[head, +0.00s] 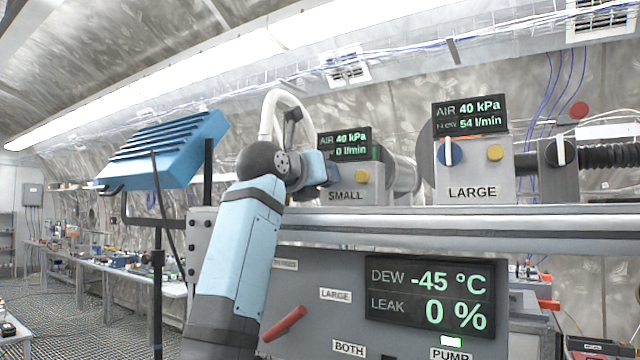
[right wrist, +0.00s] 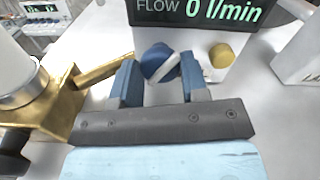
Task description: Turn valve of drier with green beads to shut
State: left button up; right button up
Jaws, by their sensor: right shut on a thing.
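My right gripper (head: 325,172) reaches the unit labelled SMALL (head: 346,196) on the shelf. In the right wrist view my right gripper (right wrist: 161,78) is shut on a blue knob (right wrist: 156,60) with a white pointer bar, which is tilted. The SMALL display (head: 345,145) reads 40 kPa and 0 l/min. The unit labelled LARGE (head: 472,192) has its own blue knob (head: 449,153) with an upright white pointer, and its display (head: 470,113) reads 54 l/min. I see no green beads in either view. My left gripper is not in view.
A brass valve (right wrist: 60,95) with a lever stands close left of my right gripper. A yellow button (right wrist: 221,55) is right of the knob. Below the shelf, a panel carries a red lever (head: 284,323) and a display (head: 430,297) reading -45 °C and 0 %.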

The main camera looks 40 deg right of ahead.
jog(key=shift+m, duration=0.3)
jog(key=o, duration=0.9)
jog(key=shift+o, duration=0.2)
jog(key=shift+s+a+f+b, duration=0.1)
jog(key=shift+s+a+b, duration=0.1)
jog(key=shift+a+b, duration=0.2)
jog(key=b+v, duration=0.3)
jog(key=v, duration=1)
